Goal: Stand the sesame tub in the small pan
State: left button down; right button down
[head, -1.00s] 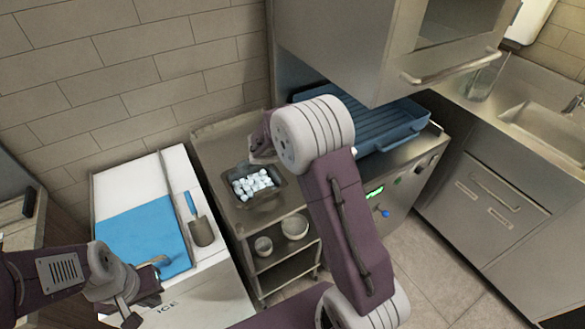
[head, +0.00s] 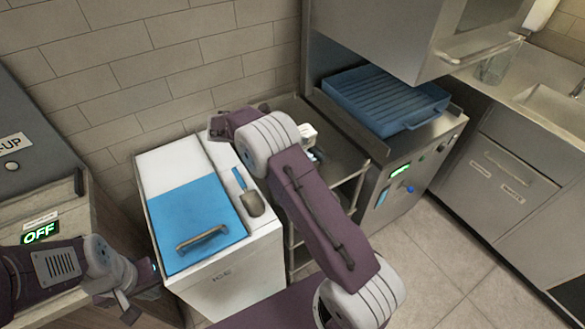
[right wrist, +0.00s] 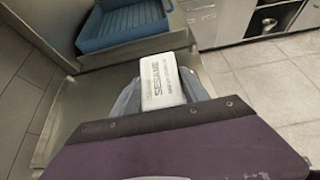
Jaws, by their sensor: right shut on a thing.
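The sesame tub (right wrist: 162,80) is a white tub with dark SESAME lettering in the right wrist view. My right gripper (right wrist: 165,92) is shut on it, with a grey finger on either side. In the head view a small white part (head: 307,132), probably the tub, shows beside my right arm. The arm hides most of that gripper. My left gripper (head: 118,306) is at the lower left, apparently open and empty. I cannot make out the small pan in either current view; my right arm covers much of the steel cart's top.
A white ice chest (head: 235,280) with a blue lid (head: 195,222) and a scoop (head: 252,204) stands left of the cart. A blue ribbed tray (head: 385,98) sits on the steel unit at the right. The floor (head: 440,250) at right is clear.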

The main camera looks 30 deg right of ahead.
jog(key=f, duration=0.6)
jog(key=shift+w+a, duration=0.1)
jog(key=shift+a, duration=0.1)
jog(key=shift+d+f, duration=0.1)
jog(key=shift+f, duration=0.1)
notch_tip(320, 180, down, 3)
jog(key=shift+d+f, duration=0.1)
jog(key=shift+f, duration=0.1)
jog(key=shift+f, duration=0.15)
jog(key=c, duration=1)
grip_release()
jog(key=shift+f, duration=0.1)
jog(key=o, duration=0.4)
